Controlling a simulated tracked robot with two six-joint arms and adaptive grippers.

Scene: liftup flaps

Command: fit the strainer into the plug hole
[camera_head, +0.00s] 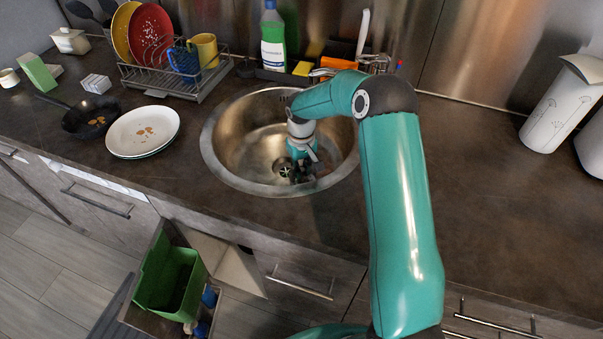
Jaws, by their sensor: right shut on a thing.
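The round steel sink (226,165) is set in the dark worktop, and my right arm reaches over its right side. My right gripper (293,174) points down into the bowl, low near its bottom. It is shut on the strainer (286,170), a small dark and light round piece seen at the fingertips. The strainer is at or just above the bottom of the bowl. The plug hole is hidden or too small to tell apart from the strainer, so I cannot tell whether the strainer sits in it. My left gripper is not in view.
A dish rack (170,85) with plates and mugs stands behind left of the sink. A white plate (145,131) and a dark pan (90,117) lie left. A green bottle (272,40) stands behind the sink. White canisters (560,105) stand far right. The worktop between is clear.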

